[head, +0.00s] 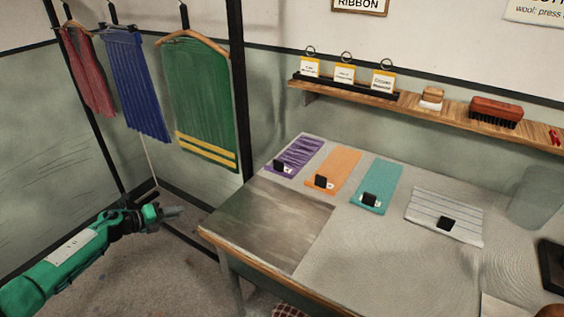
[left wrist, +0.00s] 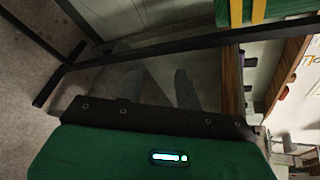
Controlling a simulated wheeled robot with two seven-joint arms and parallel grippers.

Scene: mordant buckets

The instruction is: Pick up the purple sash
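The purple sash (head: 295,157) lies flat at the far left of the row on the table, with dark stripes and a small black clip-like piece and white tag at its near end. My left gripper (head: 178,211) is left of the table, above the floor and well apart from the sash. Its grey fingers also show, dim and blurred, in the left wrist view (left wrist: 168,86); their gap is unclear. I see nothing held. My right gripper is not in view.
An orange sash (head: 338,165), a teal sash (head: 379,181) and a white striped cloth (head: 446,212) lie right of the purple one. A dark rack post (head: 240,100) stands between my left arm and the wall shelf (head: 410,103). A green cloth (head: 200,95) hangs there.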

